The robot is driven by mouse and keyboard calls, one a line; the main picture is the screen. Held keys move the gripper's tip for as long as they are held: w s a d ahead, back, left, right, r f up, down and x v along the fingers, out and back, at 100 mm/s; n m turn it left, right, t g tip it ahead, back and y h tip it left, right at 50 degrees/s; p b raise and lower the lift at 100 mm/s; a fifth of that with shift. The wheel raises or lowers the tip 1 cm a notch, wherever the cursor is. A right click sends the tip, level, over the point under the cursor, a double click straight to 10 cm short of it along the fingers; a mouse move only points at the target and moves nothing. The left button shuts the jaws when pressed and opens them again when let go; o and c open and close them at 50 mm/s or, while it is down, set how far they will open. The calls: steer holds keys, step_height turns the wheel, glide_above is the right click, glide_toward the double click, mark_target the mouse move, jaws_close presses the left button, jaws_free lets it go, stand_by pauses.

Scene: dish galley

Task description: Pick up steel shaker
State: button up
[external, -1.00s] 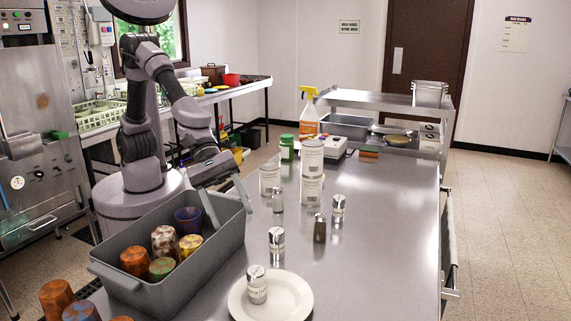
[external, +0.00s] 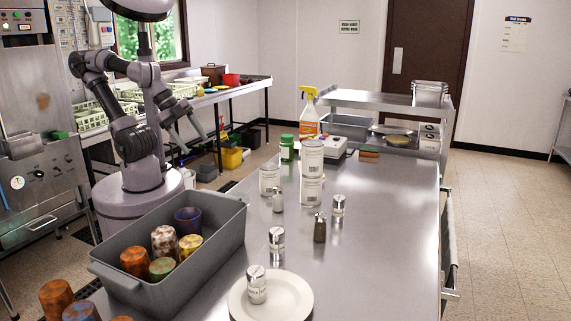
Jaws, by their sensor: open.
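Several small shakers with steel tops stand upright on the steel counter. One shaker (external: 256,285) stands on a white plate (external: 238,303) at the front. Another shaker (external: 277,243) stands behind the plate. A darker, brownish shaker (external: 320,228) and a pale shaker (external: 338,207) stand to its right. One more shaker (external: 278,200) is farther back, near the white canisters. I cannot tell which one is meant by the steel shaker. My gripper (external: 193,140) is open and empty, raised left of the counter, well apart from all the shakers.
A grey bin (external: 222,238) with several colored cups sits at the counter's left edge, between my base and the shakers. White canisters (external: 311,172), a green-lidded jar (external: 287,148) and a spray bottle (external: 309,115) stand farther back. The counter's right side is clear.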

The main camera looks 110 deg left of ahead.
steer(key=w+d+r+m+p, duration=0.2)
steer(key=w+r+m+p, duration=0.15)
steer(key=w, duration=0.25)
steer(key=m+g+p, duration=0.2)
steer(key=m+p, duration=0.4)
steer(key=m, duration=1.4)
glide_above(281, 245)
steer(key=s+d, duration=0.3)
steer(key=s, duration=0.4)
step_height(281, 245, down, 7)
steer(key=shift+m+y, duration=0.25)
steer(key=shift+y, duration=0.15)
steer(key=b+x, duration=0.1)
steer(key=x, duration=0.3)
steer(key=b+x, duration=0.2)
steer(key=x, duration=0.2)
steer(key=b+x, duration=0.1)
steer(key=x, duration=0.3)
steer(key=shift+d+f, duration=0.15)
steer(key=shift+f, duration=0.3)
steer(key=b+x, duration=0.1)
steer(key=x, duration=0.1)
steer(key=b+x, duration=0.1)
steer(key=x, duration=0.1)
steer(key=a+b+x, duration=0.1)
steer(key=shift+w+f, duration=0.15)
steer(key=shift+w, duration=0.2)
jaws_close()
